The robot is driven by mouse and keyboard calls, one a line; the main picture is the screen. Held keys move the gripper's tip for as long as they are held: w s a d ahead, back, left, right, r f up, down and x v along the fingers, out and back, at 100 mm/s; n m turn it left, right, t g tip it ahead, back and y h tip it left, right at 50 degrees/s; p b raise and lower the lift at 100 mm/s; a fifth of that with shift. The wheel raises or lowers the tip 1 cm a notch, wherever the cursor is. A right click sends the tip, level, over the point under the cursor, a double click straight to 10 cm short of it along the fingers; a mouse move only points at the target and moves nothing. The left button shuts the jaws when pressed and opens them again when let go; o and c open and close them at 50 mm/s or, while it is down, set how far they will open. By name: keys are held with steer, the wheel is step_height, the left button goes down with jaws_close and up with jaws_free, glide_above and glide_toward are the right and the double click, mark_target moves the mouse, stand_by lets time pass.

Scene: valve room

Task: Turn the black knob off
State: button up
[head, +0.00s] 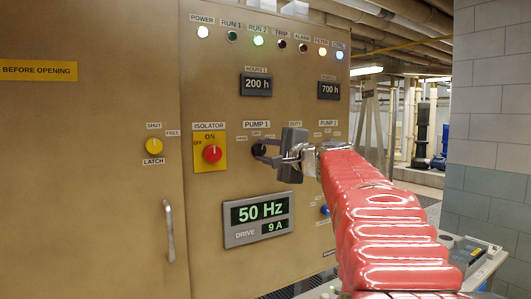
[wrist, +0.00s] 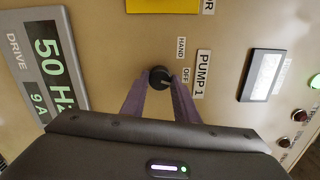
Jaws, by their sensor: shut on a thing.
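The black knob (wrist: 160,76) sits on the tan panel below the PUMP 1 label (wrist: 203,73). HAND and OFF labels stand beside it in the wrist view; which label its pointer faces is too small to tell. My gripper (wrist: 161,84) is shut on the knob, one purple finger on each side. In the head view, my gripper (head: 264,151) reaches in from the right and its fingers partly cover the knob (head: 256,150).
A red isolator knob (head: 212,153) on a yellow plate is left of the black knob. A drive display (head: 258,218) reading 50 Hz is below. A yellow latch knob (head: 154,146) and door handle (head: 169,231) are farther left. My arm hides the panel's right side.

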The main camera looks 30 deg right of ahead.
steer(key=shift+f+n, duration=0.25)
steer(key=shift+n, duration=1.35)
steer(key=o, duration=1.1)
steer(key=shift+r, duration=0.15)
steer(key=shift+c, duration=0.2)
steer(key=s, duration=1.3)
steer(key=shift+s+a+r, duration=0.15)
steer(key=shift+s+a, duration=0.1)
steer(key=shift+s, duration=0.15)
